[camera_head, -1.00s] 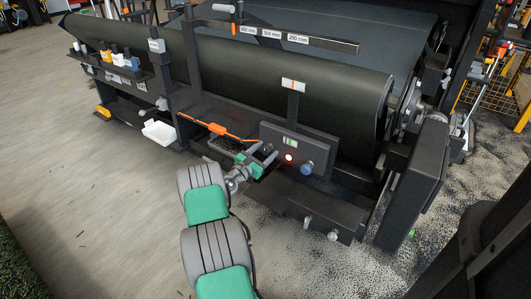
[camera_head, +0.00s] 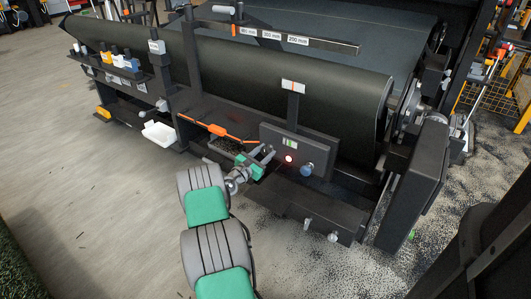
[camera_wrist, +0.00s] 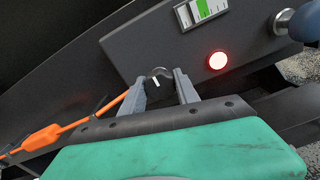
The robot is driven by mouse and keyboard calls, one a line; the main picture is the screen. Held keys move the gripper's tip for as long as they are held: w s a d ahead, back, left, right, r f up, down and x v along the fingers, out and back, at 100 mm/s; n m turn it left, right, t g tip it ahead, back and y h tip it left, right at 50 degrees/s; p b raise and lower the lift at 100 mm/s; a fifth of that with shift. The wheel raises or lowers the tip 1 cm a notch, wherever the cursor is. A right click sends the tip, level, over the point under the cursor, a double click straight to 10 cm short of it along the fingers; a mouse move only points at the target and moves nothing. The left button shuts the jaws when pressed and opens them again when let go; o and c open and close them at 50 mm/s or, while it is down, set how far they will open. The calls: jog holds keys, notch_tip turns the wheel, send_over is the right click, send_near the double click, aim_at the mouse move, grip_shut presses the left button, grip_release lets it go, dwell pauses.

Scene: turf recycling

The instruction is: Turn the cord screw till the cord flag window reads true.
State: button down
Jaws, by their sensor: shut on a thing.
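The cord screw (camera_wrist: 161,74) is a small dark round head with a white mark, on the dark panel in the wrist view. My gripper (camera_wrist: 160,78) is shut on it, with one grey finger on each side; the fingers hide part of it. In the head view my gripper (camera_head: 264,151) reaches the panel's lower left. An orange cord (camera_wrist: 107,104) with a wider orange piece (camera_wrist: 42,138) runs left from the screw. The flag window (camera_wrist: 201,10) shows a green band between white areas with dark ticks; it also shows in the head view (camera_head: 291,143). I cannot make out a pointer there.
A lit red lamp (camera_wrist: 217,61) sits right of the screw on the panel. A blue knob (camera_head: 306,169) is right of the lamp. A large dark roll (camera_head: 300,80) lies behind the panel. Open floor (camera_head: 90,200) lies to the left.

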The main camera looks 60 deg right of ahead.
jog(key=shift+f, duration=0.1)
jog(key=m+b, duration=0.1)
jog(key=m, duration=0.2)
jog(key=shift+f+m+b, duration=0.1)
jog(key=shift+m+b, duration=0.3)
jog(key=shift+a+m+b, duration=0.1)
jog(key=shift+m+b, duration=0.75)
jog(key=shift+m, duration=1.35)
jog(key=c, duration=0.9)
grip_release()
